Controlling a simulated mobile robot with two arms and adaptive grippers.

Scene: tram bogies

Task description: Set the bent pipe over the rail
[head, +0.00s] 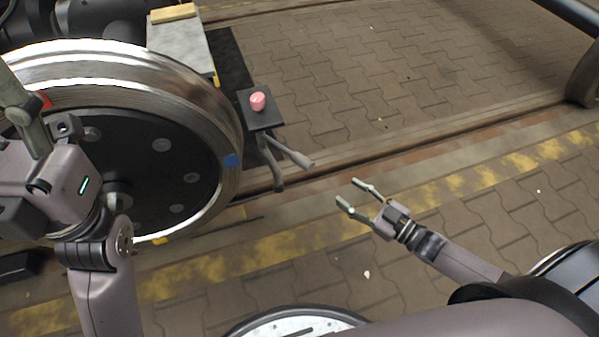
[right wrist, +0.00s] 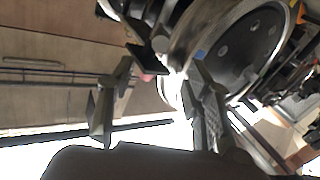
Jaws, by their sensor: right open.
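A grey forked, bent piece (head: 272,165), which looks like the bent pipe, is below a small dark plate beside the big wheel. One arm points right with a paler end; another reaches down near the rail (head: 400,140). I cannot tell whether it touches the rail. My right gripper (head: 350,193) is open and empty, right of and lower in the picture than this piece, with a gap between. Its spread fingers also show in the right wrist view (right wrist: 155,112). My left gripper (head: 28,118) is in front of the wheel at the left edge; its fingertips are unclear.
The large steel wheel (head: 215,105), with a blue mark, fills the left. The dark plate (head: 262,121) bears a pink object (head: 257,101). A grey block (head: 182,45) stands behind. Paving right of the plate is mostly clear, with a worn yellow stripe (head: 470,178).

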